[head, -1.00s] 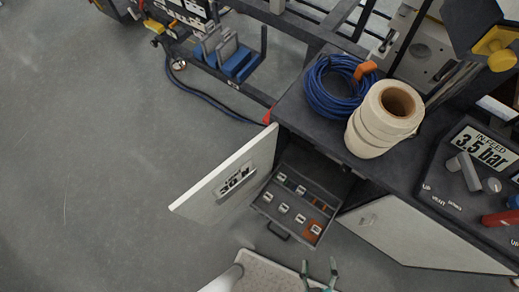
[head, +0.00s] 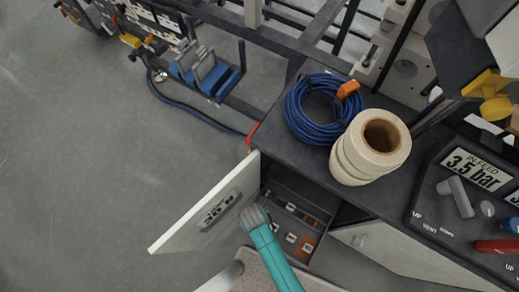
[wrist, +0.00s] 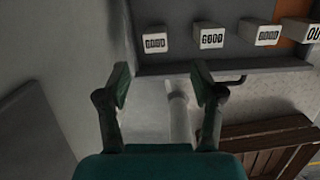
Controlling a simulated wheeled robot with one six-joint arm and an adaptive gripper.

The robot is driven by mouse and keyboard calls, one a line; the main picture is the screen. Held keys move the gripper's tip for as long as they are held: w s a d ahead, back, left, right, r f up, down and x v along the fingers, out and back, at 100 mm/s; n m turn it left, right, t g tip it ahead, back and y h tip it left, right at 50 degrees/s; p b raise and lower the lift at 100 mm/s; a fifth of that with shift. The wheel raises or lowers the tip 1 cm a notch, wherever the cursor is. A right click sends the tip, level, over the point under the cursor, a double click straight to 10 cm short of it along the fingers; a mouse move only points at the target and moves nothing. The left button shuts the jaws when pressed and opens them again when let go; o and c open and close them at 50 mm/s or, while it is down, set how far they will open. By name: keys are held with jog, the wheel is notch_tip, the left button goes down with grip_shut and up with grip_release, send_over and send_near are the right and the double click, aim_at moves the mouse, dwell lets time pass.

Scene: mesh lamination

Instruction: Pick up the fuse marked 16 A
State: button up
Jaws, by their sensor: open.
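Several fuses with white faces sit in an open dark drawer (head: 325,217) in the cabinet under the bench; one visible fuse (head: 291,237) is in its front row. In the wrist view a row of fuses shows along the top, including a left one (wrist: 154,41), a middle one (wrist: 211,37) and one further right (wrist: 262,35). Their markings are too small or blurred to read, so I cannot tell which is 16 A. My gripper (wrist: 160,82) is open and empty, short of the drawer front (wrist: 215,68).
An open cabinet door (head: 205,208) stands left of the drawer, another (head: 405,255) to the right. A blue cable coil (head: 312,115) and a tape roll (head: 370,150) lie on the bench. A wooden slatted thing (wrist: 265,145) is lower right.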

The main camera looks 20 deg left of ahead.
jog(key=shift+a+n, duration=0.3)
jog(key=shift+a, duration=0.05)
jog(key=shift+a+f, duration=0.1)
jog(key=shift+f, duration=0.3)
jog(key=shift+w+f, duration=0.15)
jog(key=shift+f, duration=1.5)
jog(key=shift+w+f, duration=0.15)
jog(key=shift+f, duration=1.55)
jog(key=shift+w+f, duration=0.15)
jog(key=shift+f, duration=1.5)
grip_shut()
jog(key=shift+r, duration=0.1)
